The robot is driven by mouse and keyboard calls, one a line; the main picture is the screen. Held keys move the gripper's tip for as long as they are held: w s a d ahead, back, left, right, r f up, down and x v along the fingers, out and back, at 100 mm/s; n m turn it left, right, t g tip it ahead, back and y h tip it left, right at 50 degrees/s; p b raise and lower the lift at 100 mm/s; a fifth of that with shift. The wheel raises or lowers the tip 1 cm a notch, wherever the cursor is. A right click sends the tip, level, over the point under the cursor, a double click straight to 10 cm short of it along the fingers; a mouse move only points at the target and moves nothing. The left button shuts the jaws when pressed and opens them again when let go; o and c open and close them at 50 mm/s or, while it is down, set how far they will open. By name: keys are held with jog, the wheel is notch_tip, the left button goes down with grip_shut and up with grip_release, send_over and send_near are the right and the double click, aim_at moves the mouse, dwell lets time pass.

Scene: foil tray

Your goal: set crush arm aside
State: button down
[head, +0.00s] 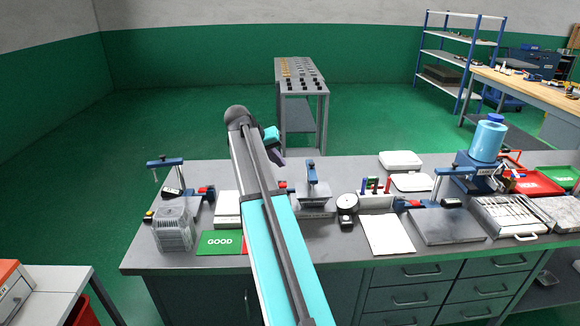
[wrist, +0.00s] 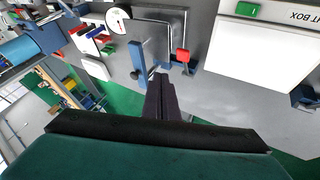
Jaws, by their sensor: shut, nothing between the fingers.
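No part is labelled as the crush arm. A fixture with an upright blue arm (head: 311,172) over a grey plate (head: 314,198) stands mid-bench, just right of my arm. In the wrist view, a blue arm (wrist: 137,62) and a red knob (wrist: 182,57) lie just beyond my fingers, beside a grey plate (wrist: 148,38). My gripper (wrist: 160,85) is shut and empty. In the head view, my gripper (head: 277,157) is partly hidden by my arm, above the bench's far side. I cannot tell whether the fingers touch the blue arm.
A round dial gauge (head: 347,202) and a rack of coloured pieces (head: 376,196) stand right of the fixture. Another blue-topped stand (head: 166,163) and a grey ribbed box (head: 174,229) are at left. A white panel (wrist: 270,50) lies beside the fixture.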

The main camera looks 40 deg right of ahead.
aim_at(312, 169)
jog(key=p+x, duration=0.1)
jog(key=x, duration=0.2)
jog(key=s+p+x, duration=0.1)
jog(key=x, duration=0.3)
jog(key=d+r+p+x, duration=0.1)
jog(key=p+x, duration=0.1)
jog(key=x, duration=0.1)
jog(key=shift+s+d+f, duration=0.25)
jog(key=shift+s+d+f+p, duration=0.1)
jog(key=shift+s+d+p, duration=0.4)
jog(key=shift+d, duration=0.2)
jog(key=shift+a, duration=0.2)
